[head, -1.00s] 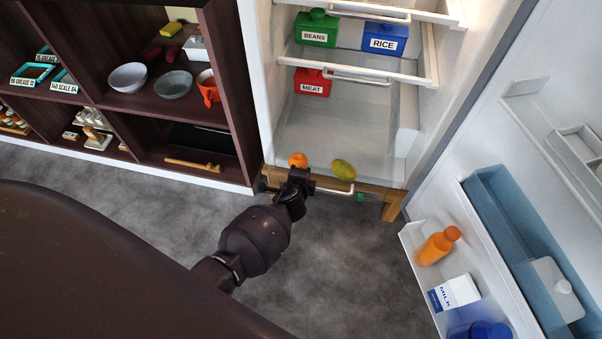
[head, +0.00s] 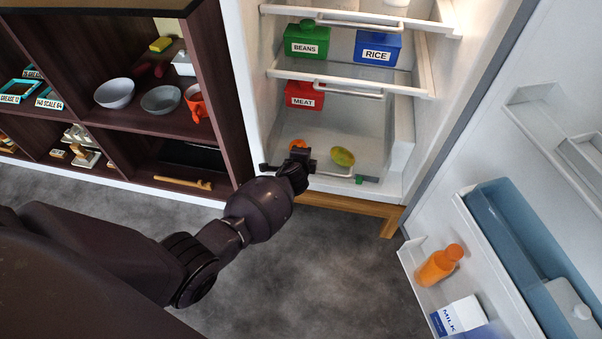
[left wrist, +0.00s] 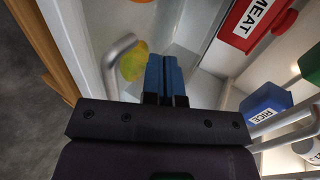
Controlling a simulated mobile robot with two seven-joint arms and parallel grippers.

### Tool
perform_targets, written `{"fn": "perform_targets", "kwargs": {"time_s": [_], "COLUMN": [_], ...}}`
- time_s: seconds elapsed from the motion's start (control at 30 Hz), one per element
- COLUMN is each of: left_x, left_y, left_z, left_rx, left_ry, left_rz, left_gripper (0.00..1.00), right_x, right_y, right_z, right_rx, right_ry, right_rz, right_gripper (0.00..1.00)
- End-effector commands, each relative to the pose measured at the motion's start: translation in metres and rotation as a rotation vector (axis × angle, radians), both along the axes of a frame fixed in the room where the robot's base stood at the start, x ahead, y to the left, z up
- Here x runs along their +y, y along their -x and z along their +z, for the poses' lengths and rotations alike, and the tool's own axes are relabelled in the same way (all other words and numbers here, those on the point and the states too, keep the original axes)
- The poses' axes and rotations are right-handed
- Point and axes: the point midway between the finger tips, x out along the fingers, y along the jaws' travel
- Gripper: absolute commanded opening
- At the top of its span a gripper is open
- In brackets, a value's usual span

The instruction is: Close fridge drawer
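The bottom fridge drawer (head: 322,160) holds an orange fruit (head: 297,145) and a yellow-green fruit (head: 342,157). Its pale bar handle (head: 333,175) runs along the front, close to the fridge's front edge. My left gripper (head: 302,155) is at the left part of this handle, and its fingertips are hard to see there. In the left wrist view its blue fingers (left wrist: 165,70) are together with nothing visible between them. The handle (left wrist: 118,52) shows just left of them, with the yellow-green fruit (left wrist: 134,64) behind. I cannot tell whether they touch. My right gripper is out of view.
Upper shelves hold green BEANS (head: 306,40), blue RICE (head: 377,48) and red MEAT (head: 304,95) boxes. The fridge door (head: 500,125) stands open at right with an orange bottle (head: 439,265) in it. A dark shelf unit (head: 140,122) stands left. The floor (head: 330,260) in front is clear.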

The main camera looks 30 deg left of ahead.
Motion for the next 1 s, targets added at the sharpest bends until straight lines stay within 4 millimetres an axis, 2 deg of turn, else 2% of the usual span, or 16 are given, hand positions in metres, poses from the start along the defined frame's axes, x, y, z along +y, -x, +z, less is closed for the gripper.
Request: {"fn": "perform_targets", "kwargs": {"time_s": [0.03,0.2,0.4,0.6,1.0], "left_x": [0.003,0.011,0.016,0.019,0.019], "left_y": [-0.007,-0.035,-0.055,-0.063,-0.064], "left_z": [-0.008,-0.008,-0.006,-0.003,-0.002], "left_rx": [0.009,0.009,0.007,0.004,0.003], "left_ry": [-0.002,-0.002,0.0,0.0,0.001], "left_rz": [-0.002,0.0,0.0,0.0,0.0], "left_gripper": [0.0,0.0,0.0,0.0,0.0], "right_x": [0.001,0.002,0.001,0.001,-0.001], "right_y": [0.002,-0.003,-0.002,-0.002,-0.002], "right_z": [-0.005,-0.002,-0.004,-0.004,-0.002], "right_rx": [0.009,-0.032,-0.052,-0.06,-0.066], "right_ry": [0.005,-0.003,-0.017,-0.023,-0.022], "right_rz": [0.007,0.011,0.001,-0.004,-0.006], "right_gripper": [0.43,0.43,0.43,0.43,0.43]}}
